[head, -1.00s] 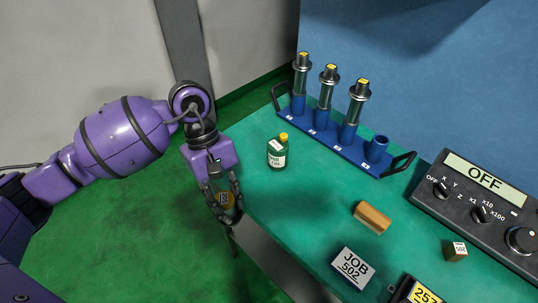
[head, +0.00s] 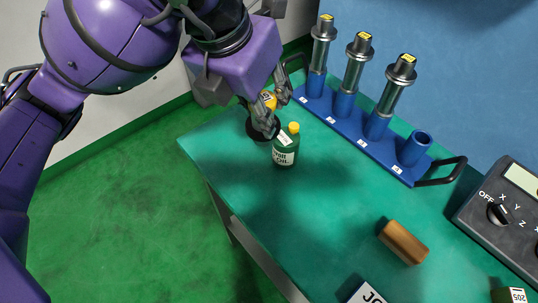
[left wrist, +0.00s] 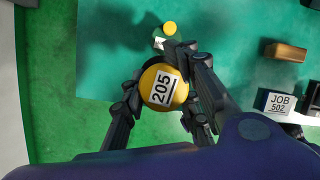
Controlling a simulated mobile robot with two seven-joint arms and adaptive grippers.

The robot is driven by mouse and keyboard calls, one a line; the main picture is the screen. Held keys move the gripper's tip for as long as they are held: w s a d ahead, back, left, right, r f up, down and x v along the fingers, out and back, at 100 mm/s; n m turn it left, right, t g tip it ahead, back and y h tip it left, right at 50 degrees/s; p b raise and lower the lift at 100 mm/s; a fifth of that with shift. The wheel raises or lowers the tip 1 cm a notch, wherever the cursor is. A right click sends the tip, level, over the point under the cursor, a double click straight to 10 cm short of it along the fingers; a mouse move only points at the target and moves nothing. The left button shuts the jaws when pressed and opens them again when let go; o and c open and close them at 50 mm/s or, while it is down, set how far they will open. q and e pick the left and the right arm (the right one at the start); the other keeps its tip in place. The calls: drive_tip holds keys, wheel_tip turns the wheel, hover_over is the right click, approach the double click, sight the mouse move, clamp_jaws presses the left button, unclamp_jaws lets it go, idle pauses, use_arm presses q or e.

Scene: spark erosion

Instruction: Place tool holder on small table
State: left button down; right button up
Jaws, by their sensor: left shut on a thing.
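My left gripper (head: 270,118) is shut on a tool holder (head: 268,98) and holds it over the left part of the teal-topped table (head: 290,225). In the left wrist view the tool holder's yellow top (left wrist: 163,87) reads 205 and sits between the fingers. A dark lower part of it shows below the fingers in the head view; the rest is hidden. The gripper is close to a green oil bottle (head: 285,155) with a yellow cap; I cannot tell whether they touch. My right gripper is not in view.
A blue rack (head: 350,135) holds three tool holders; its rightmost socket (head: 415,148) is empty. A wooden block (head: 403,243), a JOB sign (head: 367,293) and a control box (head: 503,215) lie to the right. The table's middle is clear.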

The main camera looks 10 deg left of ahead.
use_arm(q)
drive_tip(key=shift+w+r+n+y, duration=0.3)
drive_tip(key=shift+w+r+n, duration=0.1)
drive_tip(key=shift+n, duration=0.4)
drive_tip(key=shift+w+a, duration=0.1)
drive_tip(key=shift+w, duration=0.15)
drive_tip(key=shift+w+a+f+b, duration=0.2)
drive_tip(key=shift+w+a+f, duration=1.2)
drive_tip(key=shift+w+f, duration=0.55)
drive_tip(key=shift+w+a+f+b, duration=0.15)
drive_tip(key=shift+w+a+f, duration=1.3)
drive_tip(key=shift+f, duration=0.95)
drive_tip(key=shift+w+a+f+b, duration=0.2)
drive_tip(key=shift+w+a+f, duration=1.1)
drive_tip(key=shift+w+f, duration=0.7)
drive_tip(key=c, duration=1.3)
unclamp_jaws()
drive_tip(key=shift+s+f, duration=0.15)
drive_tip(key=shift+s, duration=0.05)
